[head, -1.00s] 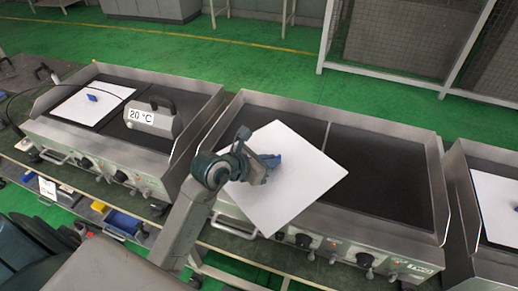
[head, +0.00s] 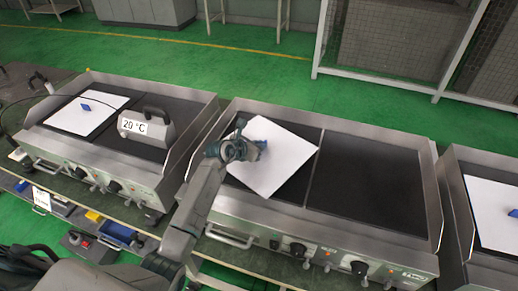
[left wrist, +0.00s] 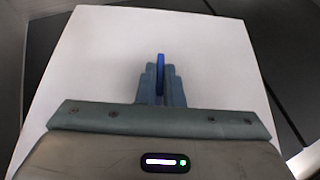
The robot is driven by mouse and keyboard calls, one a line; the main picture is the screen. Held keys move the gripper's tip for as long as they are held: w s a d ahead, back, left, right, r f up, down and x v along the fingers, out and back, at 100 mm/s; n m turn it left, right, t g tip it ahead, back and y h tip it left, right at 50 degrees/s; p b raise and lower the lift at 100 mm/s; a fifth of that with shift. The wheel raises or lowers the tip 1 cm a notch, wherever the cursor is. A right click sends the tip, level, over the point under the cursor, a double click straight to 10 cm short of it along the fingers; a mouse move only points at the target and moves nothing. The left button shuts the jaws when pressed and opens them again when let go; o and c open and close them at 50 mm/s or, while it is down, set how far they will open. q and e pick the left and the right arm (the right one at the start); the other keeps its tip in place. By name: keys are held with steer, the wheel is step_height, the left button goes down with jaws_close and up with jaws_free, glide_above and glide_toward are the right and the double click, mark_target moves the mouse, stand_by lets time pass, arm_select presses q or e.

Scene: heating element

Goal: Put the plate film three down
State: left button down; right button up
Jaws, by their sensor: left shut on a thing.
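A white plate film (head: 284,158) with a blue tab is over the left half of the middle griddle (head: 365,185). My left gripper (head: 256,147) is shut on the film's blue tab. In the left wrist view the blue tab (left wrist: 160,66) stands between the fingers (left wrist: 160,85), and the white film (left wrist: 100,50) spreads out beneath them. The film looks turned relative to the griddle's edges in the head view. I cannot tell whether it touches the plate. My right gripper is not in view.
The left griddle carries another white film (head: 80,118) and a grey device (head: 146,126) reading 20 °C. A third griddle with a white film (head: 490,205) stands at the right edge. The middle griddle's right half is bare, with raised metal walls around.

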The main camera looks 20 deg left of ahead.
arm_select(q)
steer(key=shift+w+a, duration=0.1)
steer(key=shift+w, duration=0.2)
step_height(320, 180, down, 3)
steer(key=shift+p, duration=0.55)
steer(key=shift+f, duration=0.25)
steer(key=shift+f, duration=0.2)
steer(key=c, duration=1.6)
jaws_free()
steer(key=shift+o, duration=0.2)
steer(key=shift+r, duration=0.1)
